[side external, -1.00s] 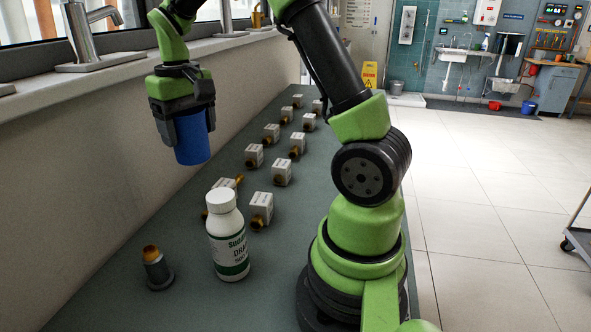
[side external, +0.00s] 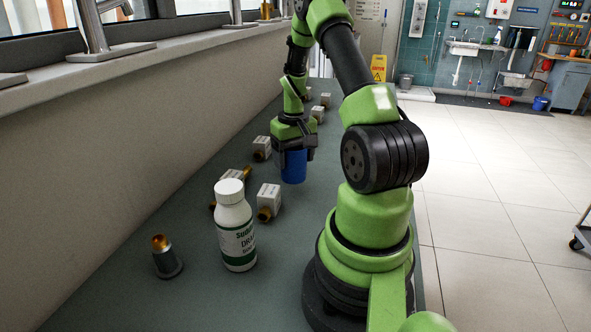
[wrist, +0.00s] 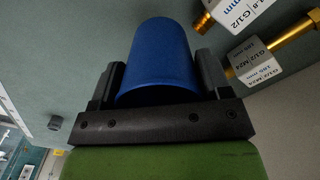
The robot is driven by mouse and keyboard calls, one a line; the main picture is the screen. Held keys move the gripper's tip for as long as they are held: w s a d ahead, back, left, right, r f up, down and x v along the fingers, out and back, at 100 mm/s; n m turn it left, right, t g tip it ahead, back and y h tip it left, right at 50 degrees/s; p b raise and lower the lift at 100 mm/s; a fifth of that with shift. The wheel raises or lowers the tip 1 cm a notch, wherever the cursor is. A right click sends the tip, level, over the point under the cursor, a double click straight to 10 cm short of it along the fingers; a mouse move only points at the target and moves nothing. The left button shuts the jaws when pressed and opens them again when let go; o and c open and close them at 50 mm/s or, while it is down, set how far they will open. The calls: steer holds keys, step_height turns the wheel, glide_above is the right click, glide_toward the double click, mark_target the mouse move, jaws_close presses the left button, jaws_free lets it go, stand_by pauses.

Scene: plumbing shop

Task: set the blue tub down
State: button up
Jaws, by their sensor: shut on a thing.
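The blue tub (side external: 293,167) is between the fingers of my gripper (side external: 294,150), low over the bench top among the white boxes. In the side view I cannot tell whether its base touches the bench. In the wrist view the blue tub (wrist: 160,58) sits between the two dark fingers of my gripper (wrist: 160,80), which are shut on it. Its contents are hidden.
The bench (side external: 200,285) holds a white bottle (side external: 235,235), a grey fitting with an orange-brown top (side external: 165,257) and several white boxes with brass fittings, one nearby (side external: 268,200). The wall (side external: 120,170) runs along the left. Bench right of the tub looks clear.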

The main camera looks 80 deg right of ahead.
mark_target(294, 171)
steer(key=shift+f, duration=2.05)
steer(key=shift+f, duration=0.15)
steer(key=o, duration=0.9)
